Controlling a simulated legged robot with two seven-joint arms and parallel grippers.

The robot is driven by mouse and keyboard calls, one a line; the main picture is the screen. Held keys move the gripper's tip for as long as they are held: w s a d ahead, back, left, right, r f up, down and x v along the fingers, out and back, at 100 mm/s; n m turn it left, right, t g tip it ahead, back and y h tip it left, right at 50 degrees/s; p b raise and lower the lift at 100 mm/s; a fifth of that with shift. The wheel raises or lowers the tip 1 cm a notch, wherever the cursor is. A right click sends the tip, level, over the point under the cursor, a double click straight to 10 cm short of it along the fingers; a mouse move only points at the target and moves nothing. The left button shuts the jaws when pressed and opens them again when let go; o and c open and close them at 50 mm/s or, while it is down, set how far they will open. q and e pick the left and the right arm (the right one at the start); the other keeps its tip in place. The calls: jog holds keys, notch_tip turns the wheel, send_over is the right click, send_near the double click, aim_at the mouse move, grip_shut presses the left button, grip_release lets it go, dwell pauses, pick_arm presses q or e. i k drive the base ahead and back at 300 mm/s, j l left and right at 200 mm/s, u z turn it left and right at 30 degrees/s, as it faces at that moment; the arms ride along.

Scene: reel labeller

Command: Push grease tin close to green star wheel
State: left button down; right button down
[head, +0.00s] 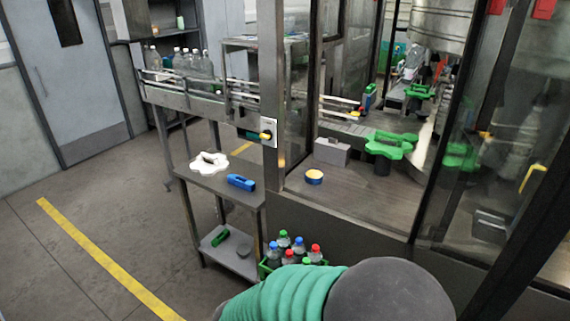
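The grease tin (314,177) is a small round tin with a yellow top and a dark blue side. It stands on the machine's grey deck, near the deck's front left corner. The green star wheel (390,144) sits further right and back on the same deck, with a dark hub under it. Neither of my grippers shows in the head view. A green ribbed part with a grey rounded end fills the bottom centre and hides what is behind it.
A grey block (332,151) stands behind the tin. A frame post (270,90) rises left of it. A green crate of bottles (264,270) is below. The deck right of the tin is bare.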

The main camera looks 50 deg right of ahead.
aim_at(312, 176)
jog(key=i+z, duration=0.2)
jog(key=i, duration=0.15)
jog(key=i+j+z, duration=0.2)
jog(key=i, duration=0.15)
jog(key=i+l+z, duration=0.15)
jog(key=i+z, duration=0.25)
jog(key=i+l+z, duration=0.1)
jog(key=i+z, duration=0.15)
jog(key=z, duration=0.15)
jog(key=i+z, duration=0.4)
jog(key=i+u, duration=0.2)
jog(key=i, duration=0.55)
